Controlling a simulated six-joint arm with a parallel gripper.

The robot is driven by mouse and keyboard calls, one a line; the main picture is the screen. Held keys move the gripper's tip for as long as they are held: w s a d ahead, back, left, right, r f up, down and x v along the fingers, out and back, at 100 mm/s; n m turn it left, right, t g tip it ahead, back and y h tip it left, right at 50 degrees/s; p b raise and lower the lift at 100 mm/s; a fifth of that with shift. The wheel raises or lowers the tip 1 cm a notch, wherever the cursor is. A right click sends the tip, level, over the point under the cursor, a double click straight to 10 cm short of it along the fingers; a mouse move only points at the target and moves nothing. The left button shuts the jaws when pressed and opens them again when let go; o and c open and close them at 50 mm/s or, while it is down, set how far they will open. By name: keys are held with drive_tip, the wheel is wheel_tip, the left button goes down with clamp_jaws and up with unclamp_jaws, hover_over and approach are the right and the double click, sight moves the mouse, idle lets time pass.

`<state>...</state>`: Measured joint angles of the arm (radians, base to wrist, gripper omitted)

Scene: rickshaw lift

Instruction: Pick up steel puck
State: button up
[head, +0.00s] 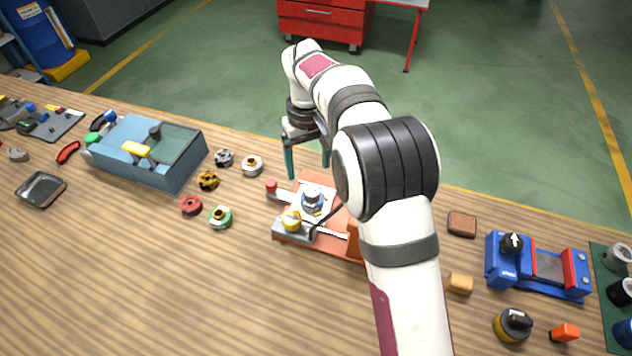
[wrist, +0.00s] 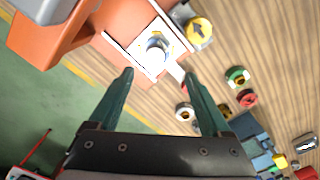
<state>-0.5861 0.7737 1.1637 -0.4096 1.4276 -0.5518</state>
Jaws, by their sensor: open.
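A steel-coloured round piece (head: 312,199) with a blue band sits on the pale plate of the orange lift fixture (head: 318,244). In the wrist view this piece (wrist: 155,55) lies just beyond the gap between my fingertips. I take it as the steel puck, but a silver round piece with an orange centre (head: 252,166) also lies on the bench to its left. My gripper (head: 308,171) is open and empty, with its teal fingers pointing down behind and above the fixture. It also shows in the wrist view (wrist: 158,75). My arm hides the fixture's right part.
A yellow knob (head: 291,219) and a red knob (head: 271,186) are on the fixture. Several small round parts and a blue-grey open box (head: 180,165) stand to the left. A blue vise-like device (head: 537,268) stands at right. The bench's front left is clear.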

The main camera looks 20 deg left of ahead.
sight(312, 191)
drive_tip(key=f, duration=0.6)
drive_tip(key=w+f, duration=0.1)
drive_tip(key=f, duration=0.2)
drive_tip(key=shift+d+f, duration=0.15)
drive_tip(key=shift+f, duration=0.15)
clamp_jaws()
